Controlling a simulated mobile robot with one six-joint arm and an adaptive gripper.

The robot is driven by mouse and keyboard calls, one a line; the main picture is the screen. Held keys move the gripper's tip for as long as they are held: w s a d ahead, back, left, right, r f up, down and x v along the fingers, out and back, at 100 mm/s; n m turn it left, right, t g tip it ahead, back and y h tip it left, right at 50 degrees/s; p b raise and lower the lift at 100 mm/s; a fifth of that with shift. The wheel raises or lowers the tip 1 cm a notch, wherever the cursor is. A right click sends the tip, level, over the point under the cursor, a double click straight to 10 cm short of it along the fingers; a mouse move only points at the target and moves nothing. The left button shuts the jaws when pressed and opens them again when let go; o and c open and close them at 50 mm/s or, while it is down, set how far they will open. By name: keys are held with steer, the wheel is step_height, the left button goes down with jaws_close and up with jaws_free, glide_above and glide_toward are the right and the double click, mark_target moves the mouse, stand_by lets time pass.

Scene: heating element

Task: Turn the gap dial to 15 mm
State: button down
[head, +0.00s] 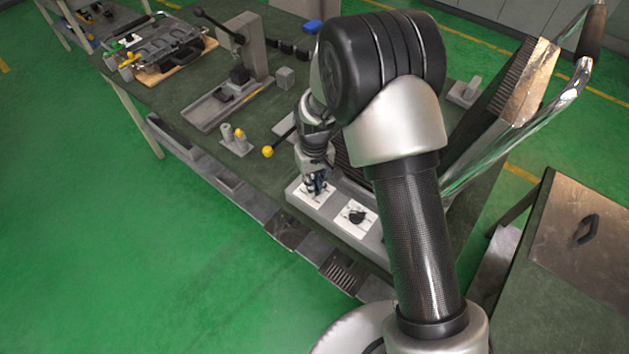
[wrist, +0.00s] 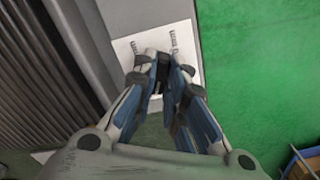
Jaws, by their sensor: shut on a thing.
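My gripper (head: 317,190) points down over the left white dial plate (head: 304,195) on the grey panel at the bench's front edge. In the wrist view my gripper (wrist: 163,85) is shut on a dark dial knob (wrist: 162,72), of which only a small part shows between the fingers. The plate also shows in the wrist view (wrist: 142,44) with small dark markings, too small to read. A second black dial (head: 357,216) on its own white plate sits to the right, apart from the gripper. Which setting the held dial points to cannot be told.
A yellow ball-ended lever (head: 267,152) and a small grey block with yellow peg (head: 238,137) stand left of the panel. A ribbed metal press with a chrome handle (head: 540,120) rises at the right. The green floor in front is clear.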

steer(key=m, duration=0.5)
steer(key=shift+m+p, duration=0.3)
steer(key=m, duration=0.5)
steer(key=shift+m, duration=0.3)
steer(key=m, duration=0.5)
steer(key=shift+p, duration=0.35)
steer(key=shift+m, duration=2.4)
steer(key=c, duration=1.6)
jaws_free()
steer(key=shift+c, duration=0.2)
